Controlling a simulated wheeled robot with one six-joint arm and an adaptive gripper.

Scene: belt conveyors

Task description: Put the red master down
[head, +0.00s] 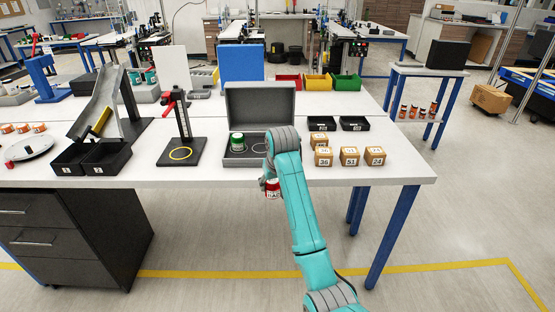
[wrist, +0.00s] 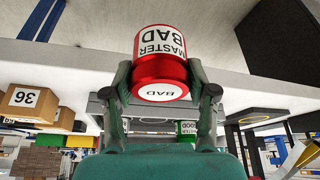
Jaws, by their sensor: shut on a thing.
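The red master (head: 272,188) is a red cylinder with a white band; in the wrist view (wrist: 160,70) its label reads "MASTER BAD". My gripper (wrist: 160,78) is shut on it, one finger on each side. In the head view the master hangs in front of the table's front edge, and my arm partly hides it. An open grey case (head: 258,100) stands on the table behind it. A green-topped master (head: 237,141) sits in the case's left side; my arm partly covers the right side.
Numbered cardboard boxes (head: 349,156) and two black trays (head: 354,123) stand right of the case. A black stand with a red clamp (head: 182,140) and a yellow ring is on the left. Two black bins (head: 106,157) sit further left.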

